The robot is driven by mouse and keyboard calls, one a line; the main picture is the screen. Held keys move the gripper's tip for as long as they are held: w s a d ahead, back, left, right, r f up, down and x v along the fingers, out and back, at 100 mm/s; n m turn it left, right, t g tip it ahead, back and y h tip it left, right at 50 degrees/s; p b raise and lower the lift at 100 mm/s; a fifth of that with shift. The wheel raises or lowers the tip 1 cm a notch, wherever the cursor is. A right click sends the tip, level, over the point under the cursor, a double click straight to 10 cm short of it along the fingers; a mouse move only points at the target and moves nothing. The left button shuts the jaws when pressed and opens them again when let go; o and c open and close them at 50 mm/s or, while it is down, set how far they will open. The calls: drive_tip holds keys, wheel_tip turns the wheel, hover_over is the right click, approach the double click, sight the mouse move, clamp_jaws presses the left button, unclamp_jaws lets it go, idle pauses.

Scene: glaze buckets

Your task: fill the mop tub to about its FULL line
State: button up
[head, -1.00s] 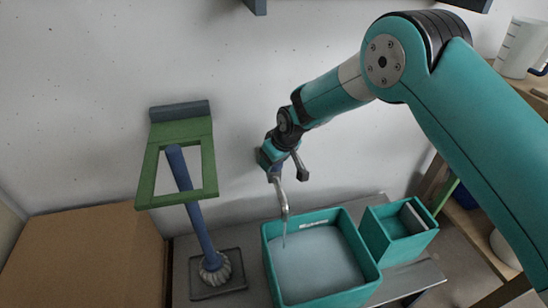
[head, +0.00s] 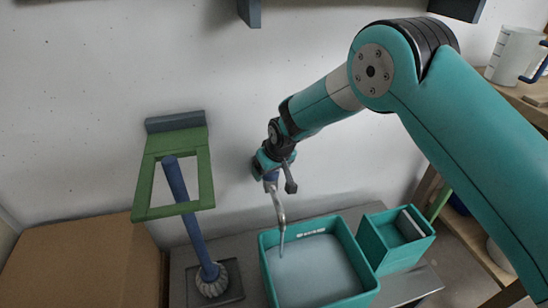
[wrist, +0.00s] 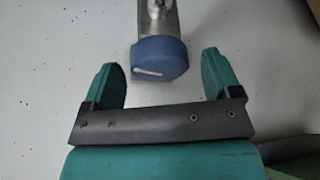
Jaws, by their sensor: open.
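The teal mop tub (head: 367,272) stands under the metal tap spout (head: 279,208) and holds pale grey water (head: 315,270). A thin stream runs from the spout into it. A white mark (head: 313,232) shows on the tub's far inner wall, just above the water; I cannot read it. My gripper (head: 272,170) is at the tap by the wall. In the wrist view my gripper (wrist: 165,78) is open, its teal fingers on either side of the blue tap knob (wrist: 160,60). The knob, with a white line, lies around or beyond the fingertips; I see no contact.
A smaller teal bin (head: 398,240) stands right of the tub. A blue-handled mop (head: 190,225) leans in a green frame (head: 145,180) at left. A cardboard box (head: 80,260) is at far left. Shelves with a white jug (head: 512,55) are at right.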

drive_tip(key=p+v, duration=0.1)
drive_tip(key=v, duration=1.6)
drive_tip(key=shift+s, duration=0.2)
